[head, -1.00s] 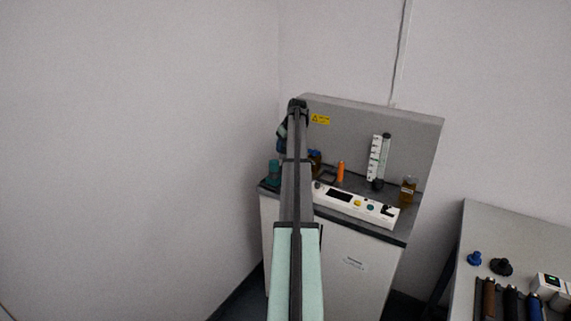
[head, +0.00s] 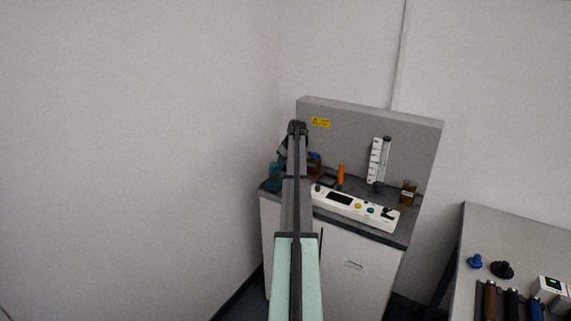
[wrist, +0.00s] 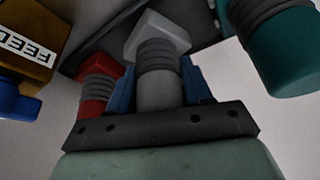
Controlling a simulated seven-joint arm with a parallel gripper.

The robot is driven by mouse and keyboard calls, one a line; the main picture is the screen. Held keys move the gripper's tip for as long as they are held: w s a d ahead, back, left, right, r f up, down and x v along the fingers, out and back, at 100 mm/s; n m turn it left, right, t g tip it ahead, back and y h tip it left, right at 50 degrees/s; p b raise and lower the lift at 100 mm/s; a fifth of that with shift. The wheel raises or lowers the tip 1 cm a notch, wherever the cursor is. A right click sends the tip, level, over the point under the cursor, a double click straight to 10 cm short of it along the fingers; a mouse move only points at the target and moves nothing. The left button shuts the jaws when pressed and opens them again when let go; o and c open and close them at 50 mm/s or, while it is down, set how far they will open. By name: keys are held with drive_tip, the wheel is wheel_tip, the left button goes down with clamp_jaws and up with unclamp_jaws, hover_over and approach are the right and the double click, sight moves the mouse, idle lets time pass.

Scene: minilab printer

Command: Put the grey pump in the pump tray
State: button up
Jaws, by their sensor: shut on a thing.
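In the wrist view the grey pump (wrist: 158,82), a ribbed cylinder with a pale block at its far end, sits between the blue finger pads of my gripper (wrist: 160,92). My gripper is shut on it. A red ribbed pump (wrist: 96,90) is close by on the left, and a teal one (wrist: 285,50) is at the upper right. The teal one also shows in the head view (head: 274,178), on the left end of the bench. My arm hides the grey pump in the head view. I cannot tell which surface is the pump tray.
A brown bottle (wrist: 22,45) labelled FEED, with a blue cap, is at the wrist view's left. On the bench stand an orange item (head: 341,174), a white control panel (head: 355,208) and an amber bottle (head: 408,192). A grey back panel (head: 350,135) rises behind them.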

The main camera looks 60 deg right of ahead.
drive_tip(key=o, duration=1.3)
drive_tip(key=shift+f, duration=0.1)
drive_tip(key=v, duration=1.2)
drive_tip(key=shift+r, duration=0.2)
